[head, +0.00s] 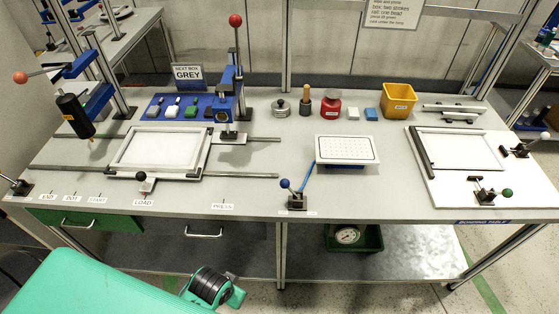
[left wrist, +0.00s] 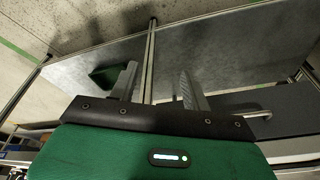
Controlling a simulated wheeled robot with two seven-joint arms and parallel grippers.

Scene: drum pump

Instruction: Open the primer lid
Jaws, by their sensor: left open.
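No part is legibly marked as primer, so I cannot tell for certain which lid is the primer lid. A squat red jar (head: 331,105) with a pale label stands closed at the back middle of the table. A round metal pot with a knob on top (head: 281,107) stands to its left, also closed. My left gripper (left wrist: 158,82) shows in the left wrist view, its two fingers apart with nothing between them. It faces a grey shelf surface, away from the jars. My right gripper is in neither view.
The table (head: 260,190) has free room at its front middle. A wooden-handled tool (head: 306,101) stands between pot and jar. A yellow bin (head: 398,98), white perforated tray (head: 347,149), blue press (head: 227,95) and framed plates surround them. A green bin (head: 356,240) sits on the lower shelf.

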